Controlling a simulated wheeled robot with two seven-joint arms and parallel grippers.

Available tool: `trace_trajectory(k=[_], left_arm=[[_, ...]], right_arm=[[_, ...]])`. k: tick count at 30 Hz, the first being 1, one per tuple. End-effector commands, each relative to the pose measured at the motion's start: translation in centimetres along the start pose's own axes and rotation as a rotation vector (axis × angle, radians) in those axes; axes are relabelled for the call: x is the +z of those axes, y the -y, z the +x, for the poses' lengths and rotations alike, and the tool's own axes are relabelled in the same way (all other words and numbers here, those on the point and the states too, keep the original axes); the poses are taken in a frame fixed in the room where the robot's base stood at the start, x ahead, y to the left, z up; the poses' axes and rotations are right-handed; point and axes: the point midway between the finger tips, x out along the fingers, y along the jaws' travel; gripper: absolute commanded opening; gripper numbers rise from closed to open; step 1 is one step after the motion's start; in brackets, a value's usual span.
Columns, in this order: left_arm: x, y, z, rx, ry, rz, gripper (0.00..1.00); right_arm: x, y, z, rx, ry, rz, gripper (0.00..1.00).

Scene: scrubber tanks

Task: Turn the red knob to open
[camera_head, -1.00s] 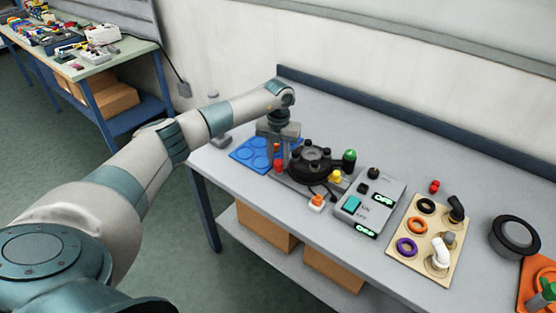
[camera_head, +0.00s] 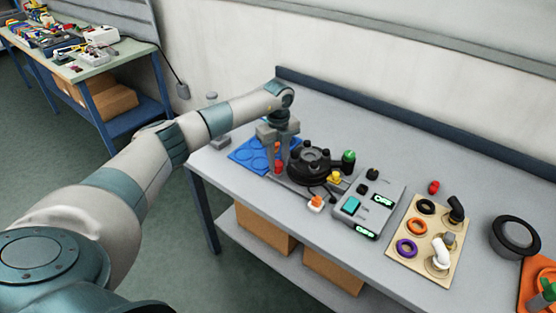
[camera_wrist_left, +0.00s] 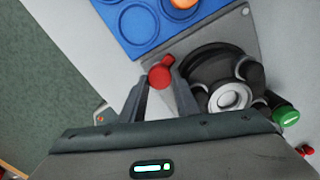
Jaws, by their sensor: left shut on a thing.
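The red knob (camera_wrist_left: 161,74) is at the side of the black round device (camera_wrist_left: 222,85), on its grey base plate. In the wrist view its round red top shows between the tips of my left gripper (camera_wrist_left: 163,82), which is shut on it. In the head view my left gripper (camera_head: 278,158) points down at the knob (camera_head: 278,169), which is partly hidden behind the fingers. The same black device (camera_head: 314,163) carries a green-topped knob and a yellow part. My right gripper is not in view.
A blue tray (camera_head: 246,152) with round recesses lies beside the device. A grey box (camera_head: 352,222) with green displays, a beige board (camera_head: 402,265) with coloured rings and a black round object (camera_head: 514,237) stand to the right. The table's rear has free room.

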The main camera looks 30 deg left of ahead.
Motion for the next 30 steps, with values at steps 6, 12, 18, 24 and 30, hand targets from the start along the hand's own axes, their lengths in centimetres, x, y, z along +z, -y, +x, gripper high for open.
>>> trace_trajectory(k=[6,12,18,24,30], left_arm=[[0.09,0.07,-0.12,-0.002,0.002,-0.049,0.06],[0.1,0.07,-0.12,-0.002,0.002,-0.055,0.06],[0.1,0.08,-0.13,-0.003,0.002,-0.055,0.31],[0.06,0.11,-0.11,-0.003,0.001,-0.054,0.47],[-0.01,0.15,-0.09,-0.004,0.0,-0.052,0.47]], right_arm=[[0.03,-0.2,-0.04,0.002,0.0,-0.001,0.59],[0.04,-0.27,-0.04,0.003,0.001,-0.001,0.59],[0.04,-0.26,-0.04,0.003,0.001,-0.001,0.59],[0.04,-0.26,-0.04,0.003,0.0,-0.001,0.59],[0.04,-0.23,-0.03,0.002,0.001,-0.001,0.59]])
